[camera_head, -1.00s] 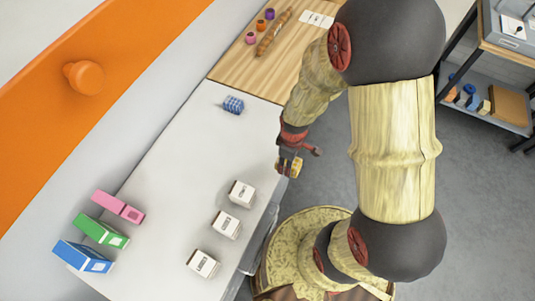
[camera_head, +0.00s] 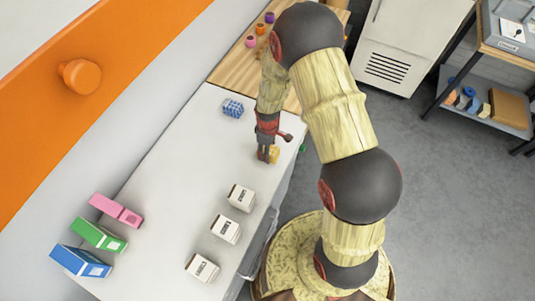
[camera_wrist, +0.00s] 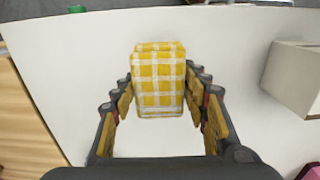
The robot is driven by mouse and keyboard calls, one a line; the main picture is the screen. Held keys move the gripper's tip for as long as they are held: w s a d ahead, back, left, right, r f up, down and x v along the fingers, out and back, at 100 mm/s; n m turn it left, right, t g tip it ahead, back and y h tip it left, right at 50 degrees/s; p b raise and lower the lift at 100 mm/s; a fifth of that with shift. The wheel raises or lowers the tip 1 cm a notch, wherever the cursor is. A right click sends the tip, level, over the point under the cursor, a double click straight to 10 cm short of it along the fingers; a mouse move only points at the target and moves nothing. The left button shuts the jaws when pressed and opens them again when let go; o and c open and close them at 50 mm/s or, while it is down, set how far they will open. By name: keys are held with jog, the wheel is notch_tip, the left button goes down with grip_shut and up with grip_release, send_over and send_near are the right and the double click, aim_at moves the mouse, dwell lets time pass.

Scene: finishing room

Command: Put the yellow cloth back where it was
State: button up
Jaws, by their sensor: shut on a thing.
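The yellow checked cloth (camera_wrist: 158,80), a folded block with white stripes, sits between the fingers of my gripper (camera_wrist: 160,112) in the wrist view. My gripper is shut on it. In the head view my gripper (camera_head: 268,156) points down near the right edge of the white table (camera_head: 170,180), with the yellow cloth (camera_head: 274,155) partly hidden at its tip. I cannot tell whether the cloth touches the tabletop. A blue checked cloth (camera_head: 233,107) lies on the table, behind and to the left of my gripper.
Several white labelled boxes, one of them near my gripper (camera_head: 241,197), stand in a row along the right side. Pink (camera_head: 116,209), green (camera_head: 99,234) and blue (camera_head: 81,262) boxes stand at the left. The middle of the table is clear. A wooden surface (camera_head: 232,68) adjoins behind.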

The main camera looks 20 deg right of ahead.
jog(key=shift+w+a+f, duration=0.1)
jog(key=shift+w+f, duration=0.15)
jog(key=shift+f, duration=0.1)
notch_tip(320, 180, down, 3)
jog(key=shift+r, duration=0.1)
jog(key=o, duration=0.9)
jog(key=shift+o, duration=0.5)
